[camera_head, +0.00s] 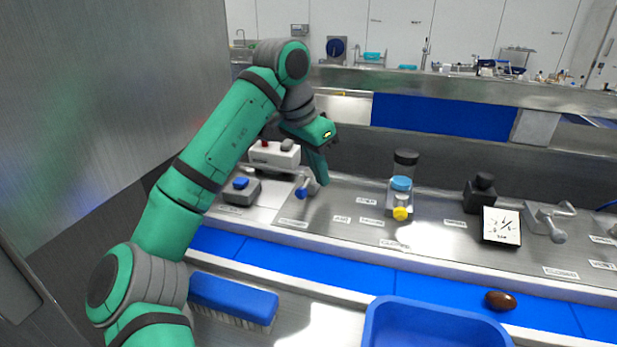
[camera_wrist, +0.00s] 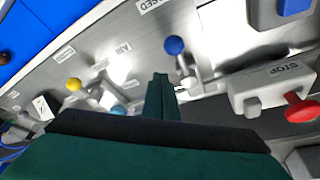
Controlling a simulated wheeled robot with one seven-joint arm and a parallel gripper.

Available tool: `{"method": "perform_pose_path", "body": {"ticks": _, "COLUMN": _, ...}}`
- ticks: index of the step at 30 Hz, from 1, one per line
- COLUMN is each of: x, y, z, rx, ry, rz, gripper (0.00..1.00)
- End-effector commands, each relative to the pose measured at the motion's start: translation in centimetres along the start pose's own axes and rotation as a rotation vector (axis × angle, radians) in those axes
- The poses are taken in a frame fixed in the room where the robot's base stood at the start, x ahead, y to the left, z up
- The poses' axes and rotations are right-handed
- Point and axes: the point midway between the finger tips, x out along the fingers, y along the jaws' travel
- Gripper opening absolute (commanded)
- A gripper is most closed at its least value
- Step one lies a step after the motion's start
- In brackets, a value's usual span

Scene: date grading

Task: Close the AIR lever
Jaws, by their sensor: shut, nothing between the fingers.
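The lever with a blue knob (camera_head: 301,193) stands on the steel counter; a label reading AIR (camera_wrist: 123,48) lies beside it in the wrist view. Its blue knob (camera_wrist: 174,45) points toward the front of the counter, roughly in line with a CLOSED label (camera_wrist: 150,5). My gripper (camera_head: 322,181) is shut and empty, pointing down just right of this lever in the head view. In the wrist view the fingertips (camera_wrist: 160,78) are close beside the lever's arm; whether they touch it I cannot tell.
A yellow-knobbed lever (camera_head: 400,213) stands to the right, below a blue-capped cylinder. A STOP box (camera_wrist: 272,88) with a red button is close behind the blue lever. A blue-button box (camera_head: 240,190) stands left. A blue brush (camera_head: 233,299) and blue tray (camera_head: 435,312) lie in front.

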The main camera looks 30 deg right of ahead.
Motion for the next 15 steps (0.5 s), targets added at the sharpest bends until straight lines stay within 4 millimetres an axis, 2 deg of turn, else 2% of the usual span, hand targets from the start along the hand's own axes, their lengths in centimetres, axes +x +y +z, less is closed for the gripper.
{"method": "perform_pose_path", "body": {"ticks": 1, "x": 0.1, "y": 0.4, "z": -1.1, "rx": 0.003, "ry": 0.001, "rz": 0.003, "gripper": 0.0}}
{"method": "perform_pose_path", "body": {"ticks": 9, "x": -6.0, "y": -0.6, "z": -0.8, "rx": -0.001, "ry": 0.001, "rz": -0.002, "gripper": 0.0}}
{"method": "perform_pose_path", "body": {"ticks": 15, "x": -8.9, "y": -1.2, "z": -0.5, "rx": -0.008, "ry": -0.001, "rz": -0.003, "gripper": 0.0}}
